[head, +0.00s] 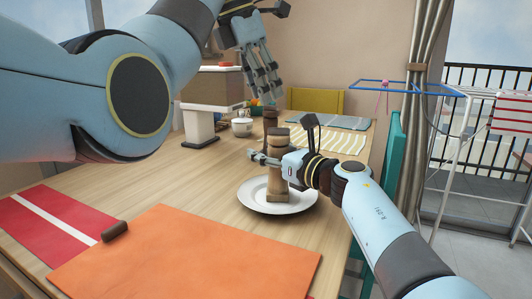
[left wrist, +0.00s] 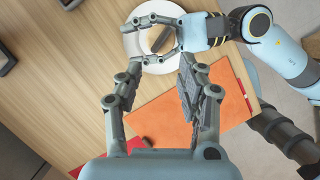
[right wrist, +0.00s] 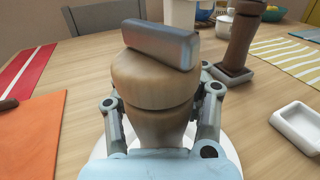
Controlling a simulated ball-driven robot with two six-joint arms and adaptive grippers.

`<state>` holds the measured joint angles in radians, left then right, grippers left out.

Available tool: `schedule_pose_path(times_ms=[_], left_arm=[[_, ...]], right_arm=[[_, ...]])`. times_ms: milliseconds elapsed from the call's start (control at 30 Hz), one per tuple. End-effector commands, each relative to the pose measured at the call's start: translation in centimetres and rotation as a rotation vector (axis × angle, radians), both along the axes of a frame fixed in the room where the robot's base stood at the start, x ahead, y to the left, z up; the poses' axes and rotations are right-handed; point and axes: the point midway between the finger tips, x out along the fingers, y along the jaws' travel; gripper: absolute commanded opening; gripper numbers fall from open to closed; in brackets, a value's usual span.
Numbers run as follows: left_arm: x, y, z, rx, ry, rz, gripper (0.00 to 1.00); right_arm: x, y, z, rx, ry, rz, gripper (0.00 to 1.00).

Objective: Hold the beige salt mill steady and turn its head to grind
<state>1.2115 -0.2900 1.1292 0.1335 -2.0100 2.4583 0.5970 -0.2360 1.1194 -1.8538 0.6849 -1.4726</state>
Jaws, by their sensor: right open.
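The beige salt mill (head: 277,186) stands upright on a white plate (head: 250,203). In the right wrist view its rounded wooden head (right wrist: 150,85) carries a grey-brown crossbar (right wrist: 160,44). My right gripper (head: 268,160) is open with its fingers on either side of the mill, below the head; I cannot tell whether they touch it. In the left wrist view the right gripper's fingers (left wrist: 152,40) surround the crossbar seen from above.
A darker brown mill (right wrist: 240,35) stands behind, near a small white dish (right wrist: 298,126) and a striped mat (head: 325,139). An orange mat (head: 190,255) and a brown roll (head: 115,231) lie in front. A white pot (head: 242,127) stands farther back. Bare table lies left of the plate.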

Motion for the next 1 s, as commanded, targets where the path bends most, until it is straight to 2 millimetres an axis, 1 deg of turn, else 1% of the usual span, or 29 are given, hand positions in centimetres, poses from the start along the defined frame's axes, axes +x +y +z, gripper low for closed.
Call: schedule_pose_path(times_ms=[33,300,733,767,867,967,1000], left_arm=[[0.0,0.0,0.0,0.000,0.000,0.000,0.38],[0.0,0.0,0.0,0.000,0.000,0.000,0.38],[0.0,0.0,0.0,0.000,0.000,0.000,0.38],[0.0,0.0,0.0,0.000,0.000,0.000,0.37],[0.3,0.2,-0.1,0.003,-0.014,0.002,0.24],[1.9,1.2,-0.8,0.020,-0.085,0.008,0.11],[2.9,1.9,-1.2,0.034,-0.136,0.010,0.06]], right_arm=[[0.0,0.0,0.0,0.000,0.000,0.000,0.35],[0.0,0.0,0.0,0.000,0.000,0.000,0.00],[0.0,0.0,-0.1,0.000,0.001,0.000,0.00],[0.0,0.0,-0.1,0.000,0.001,0.000,0.00],[0.0,0.0,-0.1,0.000,0.001,0.000,0.00],[0.0,0.0,-0.1,0.000,0.001,0.000,0.00],[0.0,0.0,-0.1,0.000,0.001,0.000,0.00]])
